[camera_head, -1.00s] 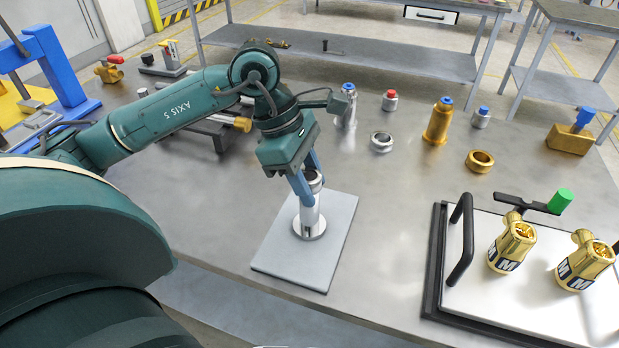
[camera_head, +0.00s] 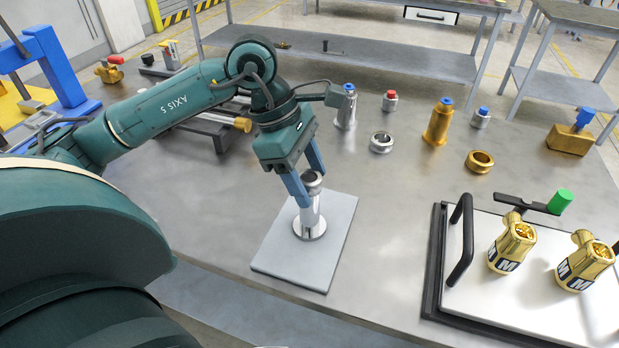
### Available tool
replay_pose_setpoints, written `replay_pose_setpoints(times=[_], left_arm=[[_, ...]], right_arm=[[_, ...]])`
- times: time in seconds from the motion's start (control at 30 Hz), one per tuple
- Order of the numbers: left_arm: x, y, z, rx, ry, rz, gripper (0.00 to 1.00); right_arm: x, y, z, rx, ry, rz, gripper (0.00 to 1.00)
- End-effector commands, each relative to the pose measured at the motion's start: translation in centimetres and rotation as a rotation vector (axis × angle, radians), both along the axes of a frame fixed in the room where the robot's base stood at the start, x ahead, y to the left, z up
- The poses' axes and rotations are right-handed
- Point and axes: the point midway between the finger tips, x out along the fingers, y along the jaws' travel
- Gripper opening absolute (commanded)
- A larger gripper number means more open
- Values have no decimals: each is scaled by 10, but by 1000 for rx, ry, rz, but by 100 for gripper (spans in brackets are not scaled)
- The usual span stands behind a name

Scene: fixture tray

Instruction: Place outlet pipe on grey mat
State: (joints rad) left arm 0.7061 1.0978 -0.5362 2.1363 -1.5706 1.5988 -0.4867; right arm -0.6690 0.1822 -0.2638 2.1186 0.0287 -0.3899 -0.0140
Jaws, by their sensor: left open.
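The outlet pipe (camera_head: 311,212), a silver cylinder with a round flange at its base, stands upright on the grey mat (camera_head: 288,262). My left gripper (camera_head: 312,188) is open, with its two blue fingers on either side of the pipe's upper part. I cannot tell whether a finger still touches the pipe. My right gripper is not in view.
A white tray (camera_head: 484,293) with a black handle and two gold fittings (camera_head: 511,245) stands at the right. Behind the mat are a silver ring (camera_head: 381,142), a gold ring (camera_head: 479,161), a gold cylinder (camera_head: 437,124) and a silver cylinder (camera_head: 346,112).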

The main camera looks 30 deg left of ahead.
Motion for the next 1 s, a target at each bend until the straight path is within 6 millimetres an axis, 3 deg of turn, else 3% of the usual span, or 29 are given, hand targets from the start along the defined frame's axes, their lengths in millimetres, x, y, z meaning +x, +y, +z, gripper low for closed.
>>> replay_pose_setpoints(times=[0.3, 0.5, 1.0], left_arm=[[-5, 26, 64, 1, -5, 3, 57], [-8, 38, 92, 1, -3, 2, 57], [-10, 41, 101, 1, 0, 0, 57]], right_arm=[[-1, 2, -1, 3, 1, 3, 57], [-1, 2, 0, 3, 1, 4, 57], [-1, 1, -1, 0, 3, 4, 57]])
